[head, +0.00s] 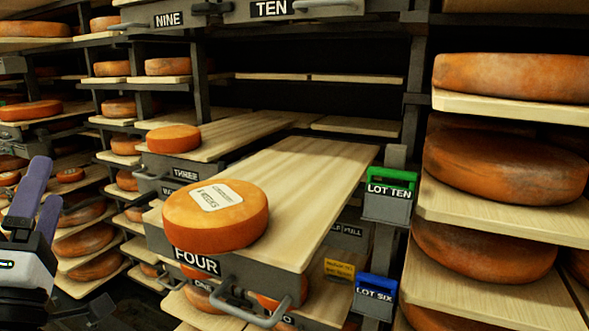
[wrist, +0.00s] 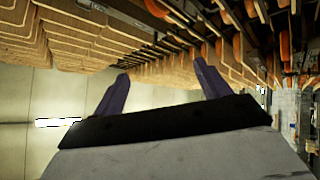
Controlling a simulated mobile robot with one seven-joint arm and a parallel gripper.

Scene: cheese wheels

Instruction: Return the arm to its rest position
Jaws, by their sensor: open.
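My gripper (head: 37,205) is at the left edge of the head view, with two purple fingers held apart and nothing between them. In the wrist view my gripper (wrist: 158,90) also shows spread, empty fingers. It is to the left of the pulled-out shelf board marked FOUR (head: 320,180) and apart from it. An orange cheese wheel (head: 232,225) with a white label on top lies on the front of that board. Most of my arm is out of the head view.
Racks with cheese wheels stand left and right, including a large wheel (head: 500,170) at right. Board THREE (head: 235,135) also sticks out, bearing a small wheel (head: 173,138). Green LOT TEN (head: 390,190) and blue LOT SIX (head: 375,295) holders hang on the post. Metal handles jut from the board fronts.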

